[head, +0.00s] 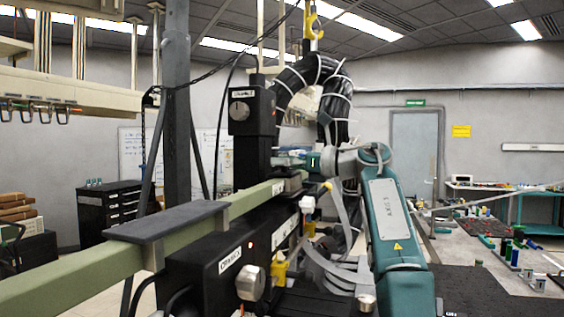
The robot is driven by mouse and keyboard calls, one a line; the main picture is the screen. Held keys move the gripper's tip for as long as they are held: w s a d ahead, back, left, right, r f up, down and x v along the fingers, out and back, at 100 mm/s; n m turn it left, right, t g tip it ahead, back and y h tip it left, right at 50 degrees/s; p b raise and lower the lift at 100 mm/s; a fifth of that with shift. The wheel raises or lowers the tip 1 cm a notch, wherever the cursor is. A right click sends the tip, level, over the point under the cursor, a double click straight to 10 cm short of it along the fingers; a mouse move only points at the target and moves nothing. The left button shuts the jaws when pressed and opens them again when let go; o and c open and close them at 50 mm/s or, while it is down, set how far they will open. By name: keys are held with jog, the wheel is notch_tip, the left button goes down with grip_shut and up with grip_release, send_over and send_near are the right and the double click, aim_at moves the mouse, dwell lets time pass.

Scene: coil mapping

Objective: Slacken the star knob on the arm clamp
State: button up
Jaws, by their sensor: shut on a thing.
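My teal arm rises at the right, and its wrist turns left at mid-height. My gripper (279,160) is at its end, pointing left, just above the green beam and beside the black upright unit (252,145). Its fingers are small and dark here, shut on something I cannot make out. No star knob can be told for certain at the fingers. Another silver knob (250,282) shows on the lower black box (215,268), nearer to me.
The long green beam (75,277) crosses from lower left to centre, with a dark plate (165,221) on it. Thick black cables (336,105) arch behind my wrist, and grey ribbon hoses (345,262) hang below. A cluttered bench (470,250) stands at right.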

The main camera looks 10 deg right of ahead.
jog(key=shift+w+f, duration=0.1)
jog(key=shift+f, duration=0.2)
jog(key=o, duration=1.2)
jog(key=shift+c, duration=0.2)
jog(key=shift+d+r, duration=0.1)
jog(key=shift+r, duration=0.15)
jog(key=shift+r+m+t, duration=0.2)
jog(key=shift+m+t, duration=0.2)
jog(key=shift+f+m+t+h, duration=0.1)
jog(key=shift+m+t+h, duration=0.4)
jog(key=shift+t+h, duration=0.15)
